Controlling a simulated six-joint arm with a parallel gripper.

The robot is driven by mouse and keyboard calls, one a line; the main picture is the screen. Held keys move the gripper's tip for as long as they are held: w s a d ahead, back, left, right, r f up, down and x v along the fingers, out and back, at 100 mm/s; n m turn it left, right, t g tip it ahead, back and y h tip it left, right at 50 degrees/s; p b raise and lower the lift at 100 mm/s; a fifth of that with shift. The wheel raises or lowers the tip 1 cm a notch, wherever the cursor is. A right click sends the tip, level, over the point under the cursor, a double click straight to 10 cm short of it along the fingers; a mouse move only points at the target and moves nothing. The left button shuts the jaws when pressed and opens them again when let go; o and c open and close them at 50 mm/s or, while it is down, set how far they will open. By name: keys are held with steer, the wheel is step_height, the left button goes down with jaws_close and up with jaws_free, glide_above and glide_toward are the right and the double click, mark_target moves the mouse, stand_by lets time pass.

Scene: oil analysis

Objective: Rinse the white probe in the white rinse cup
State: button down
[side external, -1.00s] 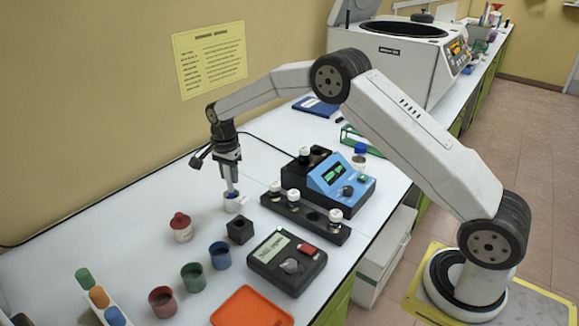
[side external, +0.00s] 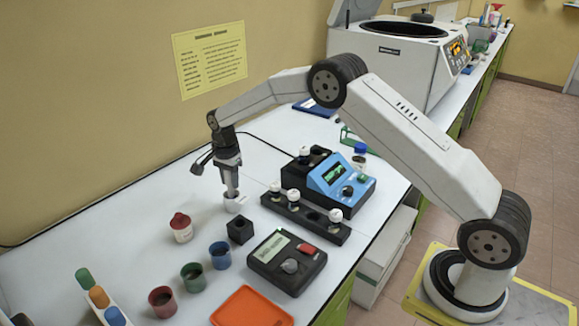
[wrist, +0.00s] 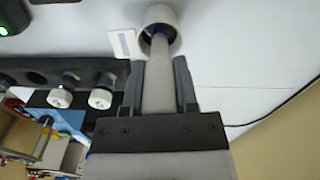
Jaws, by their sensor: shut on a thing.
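My gripper (side external: 231,181) points down at the back of the white table. It is shut on the white probe (wrist: 159,80), which shows between the fingers in the wrist view. The probe's dark bluish tip is at the mouth of the white rinse cup (wrist: 160,14) and appears to be inside it. How deep the tip sits is hidden. In the side view the rinse cup (side external: 236,204) stands on the table directly under my gripper, with the probe's lower end going into it.
A small black block (side external: 240,231), a black meter (side external: 286,263) and a black vial rack (side external: 305,217) stand nearby. A red-capped white jar (side external: 181,228) and coloured cups (side external: 193,277) are to the left and front. A blue instrument (side external: 341,182) is to the right.

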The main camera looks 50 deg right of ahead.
steer(key=shift+f, duration=0.45)
steer(key=shift+r, duration=0.1)
stand_by(1.8)
steer(key=shift+r, duration=3.8)
steer(key=shift+a, duration=0.1)
